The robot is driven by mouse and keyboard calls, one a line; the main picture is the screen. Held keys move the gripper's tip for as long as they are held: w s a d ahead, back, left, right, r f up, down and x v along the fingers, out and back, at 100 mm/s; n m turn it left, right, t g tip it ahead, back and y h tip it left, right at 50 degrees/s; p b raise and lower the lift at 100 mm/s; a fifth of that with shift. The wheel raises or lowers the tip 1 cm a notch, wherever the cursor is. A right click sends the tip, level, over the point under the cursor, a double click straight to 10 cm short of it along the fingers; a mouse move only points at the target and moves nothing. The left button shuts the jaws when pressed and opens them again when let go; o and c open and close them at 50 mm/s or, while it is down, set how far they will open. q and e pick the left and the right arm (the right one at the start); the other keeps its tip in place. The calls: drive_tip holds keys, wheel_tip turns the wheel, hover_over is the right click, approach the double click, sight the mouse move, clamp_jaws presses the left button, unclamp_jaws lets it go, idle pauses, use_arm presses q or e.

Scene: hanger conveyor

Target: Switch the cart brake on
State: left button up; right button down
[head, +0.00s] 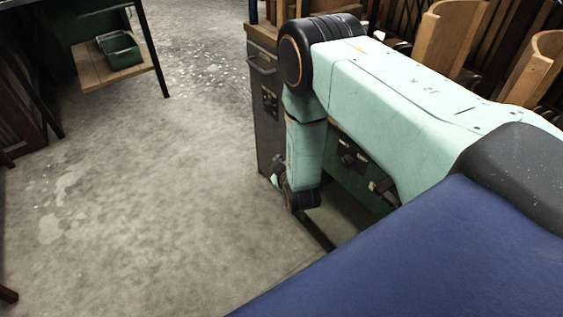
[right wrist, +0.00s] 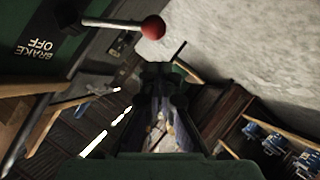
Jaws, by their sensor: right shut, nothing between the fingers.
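The brake lever shows in the right wrist view as a thin metal rod ending in a red ball knob (right wrist: 153,27). It juts out from a dark green panel that carries an upside-down "BRAKE OFF" label (right wrist: 35,52). My right gripper (right wrist: 160,70) is shut and empty. In that picture its fingertips lie just below the red knob, and I see no contact with it. In the head view my right arm bends down in front of a grey-green cabinet (head: 267,135), and the lever cannot be made out there. My left gripper is out of view.
Wooden curved pieces (head: 450,38) stand behind my right arm. A green bin (head: 120,50) sits on a low wooden shelf at the far left. Concrete floor (head: 150,180) lies clear left of the cabinet. Blue items (right wrist: 265,135) sit on a shelf in the right wrist view.

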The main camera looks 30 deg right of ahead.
drive_tip(key=p+v, duration=0.3)
drive_tip(key=v, duration=0.7)
drive_tip(key=shift+a+p, duration=0.35)
drive_tip(key=shift+a, duration=0.05)
drive_tip(key=shift+s+a+r, duration=0.15)
drive_tip(key=shift+r, duration=0.1)
drive_tip(key=shift+f, duration=0.2)
